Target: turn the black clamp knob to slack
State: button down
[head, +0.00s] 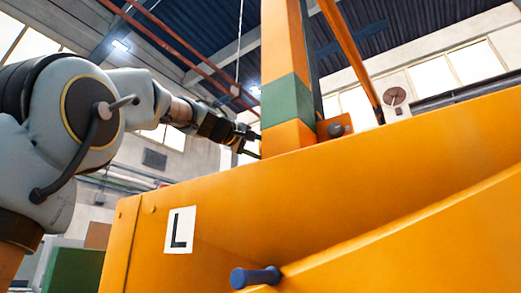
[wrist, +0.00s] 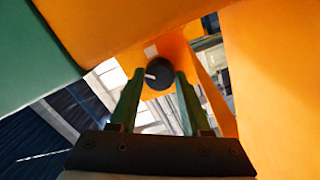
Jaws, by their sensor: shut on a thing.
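The black clamp knob (wrist: 158,75) is round, with a white mark pointing to the left, and sits against an orange plate. It shows in the wrist view between the two green fingers of my gripper (wrist: 161,77), which is shut on it. In the head view my gripper (head: 254,145) reaches to the left side of the orange post with its green band (head: 287,100). The knob itself is hidden there.
A large orange housing (head: 220,215) with an "L" label (head: 180,230) fills the lower head view. A blue handle (head: 255,277) sticks out low on it. In the wrist view, orange panels close in above and right of the fingers, and a green surface (wrist: 35,45) is at upper left.

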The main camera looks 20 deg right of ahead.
jog(key=n+p, duration=0.1)
jog(key=n, duration=0.3)
jog(key=shift+n, duration=0.4)
jog(key=shift+n+t+p, duration=0.4)
jog(key=shift+n+p, duration=0.05)
jog(key=shift+n, duration=1.35)
jog(key=shift+c, duration=1.8)
grip_release()
jog(key=shift+s, duration=0.1)
jog(key=b+v, duration=0.4)
jog(key=v, duration=0.6)
jog(key=shift+s+a+r, duration=0.1)
jog(key=shift+s+a, duration=0.1)
jog(key=shift+a, duration=0.15)
